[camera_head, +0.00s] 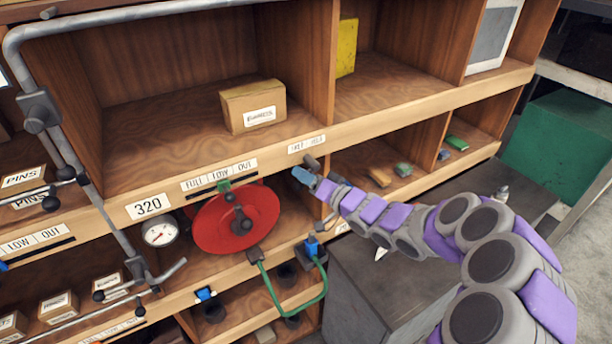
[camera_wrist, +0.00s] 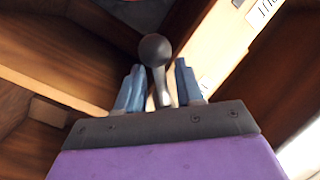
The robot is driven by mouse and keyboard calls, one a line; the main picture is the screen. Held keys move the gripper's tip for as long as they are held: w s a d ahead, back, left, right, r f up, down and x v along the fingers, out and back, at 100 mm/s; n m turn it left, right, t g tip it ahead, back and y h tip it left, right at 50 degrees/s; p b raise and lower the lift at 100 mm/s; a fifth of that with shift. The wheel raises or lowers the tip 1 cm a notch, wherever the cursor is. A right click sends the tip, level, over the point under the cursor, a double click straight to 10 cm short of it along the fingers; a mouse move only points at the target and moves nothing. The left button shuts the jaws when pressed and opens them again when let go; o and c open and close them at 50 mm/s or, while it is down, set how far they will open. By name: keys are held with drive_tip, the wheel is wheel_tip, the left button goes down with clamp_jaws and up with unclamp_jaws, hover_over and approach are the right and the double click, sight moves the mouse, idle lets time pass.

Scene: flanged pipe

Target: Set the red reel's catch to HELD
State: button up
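The red reel (camera_head: 262,208) is a red disc with a dark hub and crank, mounted in the lower shelf bay. To its right, under a small two-word label (camera_head: 306,144) too small to read surely, is a dark lever (camera_head: 312,162), which looks like the catch. My gripper (camera_head: 303,175) is at this lever. In the wrist view, a dark ball-ended lever (camera_wrist: 156,50) stands between the two blue fingers of my gripper (camera_wrist: 158,88). The fingers are apart, with gaps seen on both sides of the stem. The lever's base is partly hidden.
A label strip reading FULL, LOW, OUT (camera_head: 219,175) is above the reel. A round gauge (camera_head: 160,232) is left of it. A green hose (camera_head: 270,290) runs below to a blue fitting (camera_head: 312,247). A grey pipe frame (camera_head: 75,160) stands at left; a grey cabinet (camera_head: 375,290) is below my arm.

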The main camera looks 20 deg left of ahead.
drive_tip(key=shift+d, duration=0.1)
drive_tip(key=shift+c, duration=0.4)
clamp_jaws()
drive_tip(key=shift+d+f+n, duration=0.1)
drive_tip(key=shift+n, duration=0.2)
drive_tip(key=shift+w+d+n+t+h+b, duration=0.45)
drive_tip(key=shift+n+h+b, duration=0.5)
drive_tip(key=shift+n, duration=1.4)
drive_tip(key=shift+w+d+n+t+h+b, duration=0.3)
drive_tip(key=shift+w+d+n+h+b, duration=0.65)
drive_tip(key=shift+n, duration=1.45)
drive_tip(key=shift+w+d+n+t+h+b, duration=0.1)
drive_tip(key=shift+w+n+t+h+b, duration=0.45)
drive_tip(key=shift+n+b, duration=1.3)
drive_tip(key=shift+s+n+p, duration=0.15)
drive_tip(key=shift+n+p, duration=0.35)
drive_tip(key=shift+n, duration=0.1)
